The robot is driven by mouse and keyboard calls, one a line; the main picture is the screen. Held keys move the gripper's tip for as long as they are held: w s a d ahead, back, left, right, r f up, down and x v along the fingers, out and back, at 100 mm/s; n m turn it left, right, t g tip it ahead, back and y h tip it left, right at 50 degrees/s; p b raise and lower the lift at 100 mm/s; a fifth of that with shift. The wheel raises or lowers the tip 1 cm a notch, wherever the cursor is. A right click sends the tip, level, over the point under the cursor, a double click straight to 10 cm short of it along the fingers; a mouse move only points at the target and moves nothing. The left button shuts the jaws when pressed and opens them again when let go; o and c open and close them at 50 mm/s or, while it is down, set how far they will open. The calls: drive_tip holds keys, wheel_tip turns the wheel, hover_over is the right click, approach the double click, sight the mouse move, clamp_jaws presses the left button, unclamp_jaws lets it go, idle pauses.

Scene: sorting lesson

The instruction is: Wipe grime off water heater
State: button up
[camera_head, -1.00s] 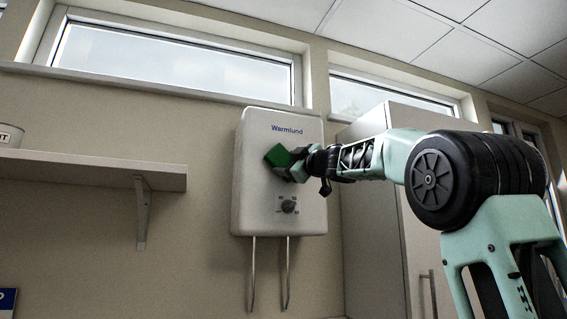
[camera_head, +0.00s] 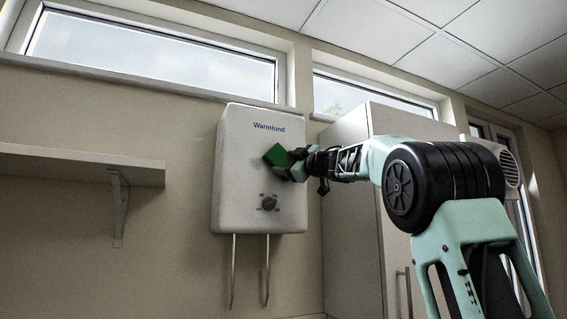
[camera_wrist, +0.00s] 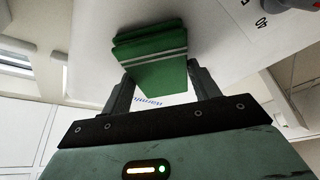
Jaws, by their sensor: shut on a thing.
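The water heater (camera_head: 235,190) is a white wall unit with a blue "Warmlund" label and a dark dial (camera_head: 268,203) on its front. My gripper (camera_head: 290,168) is at the front of the heater, right of its middle and above the dial. It is shut on a green sponge or cloth (camera_head: 275,156). In the wrist view the green thing (camera_wrist: 150,55) is held between the two fingers, close to the white front (camera_wrist: 215,25). I cannot tell for sure whether it touches. A faint smudge may lie left of it; the front behind it is hidden.
A wall shelf (camera_head: 80,163) on a bracket is to the left. A tall pale cabinet (camera_head: 345,215) stands right of the heater, behind my arm. Two pipes (camera_head: 234,270) run down below the heater. Windows are above.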

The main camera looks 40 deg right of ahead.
drive_tip(key=shift+w+a, duration=0.5)
drive_tip(key=shift+a, duration=1.2)
drive_tip(key=shift+w+a, duration=0.55)
drive_tip(key=shift+a, duration=1.15)
drive_tip(key=shift+w+a, duration=0.5)
drive_tip(key=shift+a, duration=1.2)
drive_tip(key=shift+s+a, duration=0.25)
drive_tip(key=shift+s, duration=0.7)
drive_tip(key=shift+s+a, duration=0.3)
drive_tip(key=shift+s, duration=0.65)
drive_tip(key=shift+s+a, duration=0.25)
drive_tip(key=shift+s, duration=0.7)
drive_tip(key=shift+s, duration=0.1)
drive_tip(key=s, duration=0.2)
drive_tip(key=shift+s+a, duration=0.35)
drive_tip(key=shift+a, duration=0.05)
drive_tip(key=shift+s, duration=0.1)
